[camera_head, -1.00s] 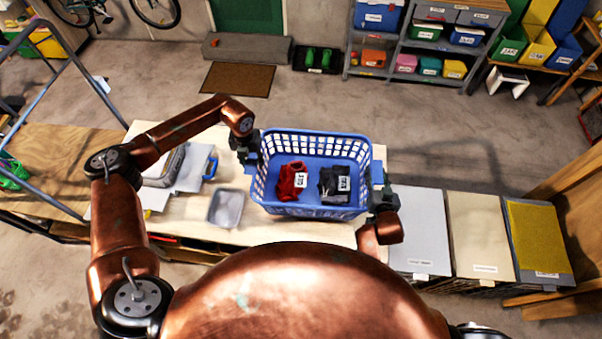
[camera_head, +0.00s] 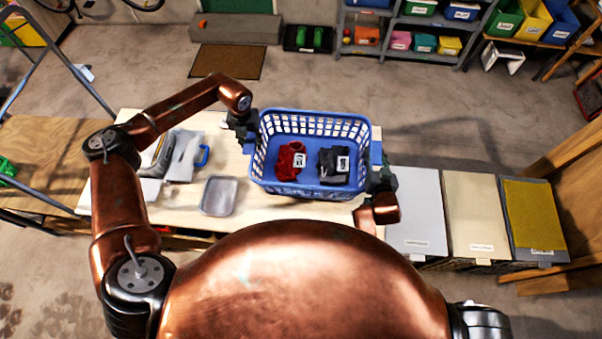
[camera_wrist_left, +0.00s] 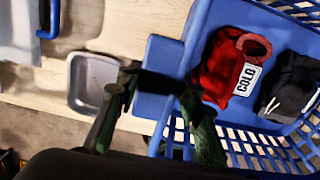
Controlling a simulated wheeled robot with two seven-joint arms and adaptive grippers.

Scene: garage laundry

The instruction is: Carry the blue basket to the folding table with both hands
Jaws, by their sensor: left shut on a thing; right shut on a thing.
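The blue basket (camera_head: 312,187) is over the pale wooden folding table (camera_head: 270,211); I cannot tell if it touches the top. It holds a red cloth (camera_head: 288,160) and a dark cloth (camera_head: 334,166), each with a white label. My left gripper (camera_head: 248,133) is shut on the basket's left side, and the left wrist view shows its fingers (camera_wrist_left: 160,85) at the blue side flap. My right gripper (camera_head: 377,173) is shut on the basket's right side, its fingers partly hidden. The red cloth's label reads COLD in the left wrist view (camera_wrist_left: 225,75).
A grey tray (camera_head: 219,196) lies on the table left of the basket. A clipboard-like item with a blue handle (camera_head: 186,156) lies farther left. Lidded bins (camera_head: 416,215) stand to the right. Shelves (camera_head: 425,35) with boxes stand at the back.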

